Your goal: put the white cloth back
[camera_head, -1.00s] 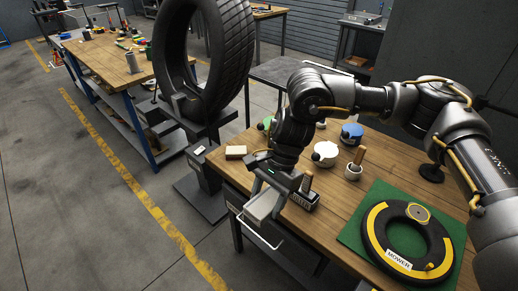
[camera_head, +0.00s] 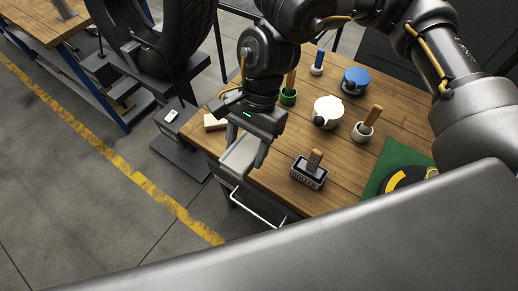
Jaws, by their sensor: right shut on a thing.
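My right gripper (camera_head: 243,160) is over the near left edge of the wooden bench (camera_head: 270,185), its fingers pointing down. It is shut on a pale grey-white folded piece, which looks like the white cloth (camera_head: 239,153). A white rail (camera_head: 262,212) runs along the side of the bench, below and a little right of the cloth. The cloth looks apart from the rail. My left gripper is not in view.
A dark labelled box with a wooden handle (camera_head: 309,171) stands right of the gripper. A beige block (camera_head: 214,122) lies behind it. A white pot (camera_head: 328,112), a blue-topped pot (camera_head: 355,80) and a green mat (camera_head: 399,160) are farther right. A tyre (camera_head: 165,45) stands behind.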

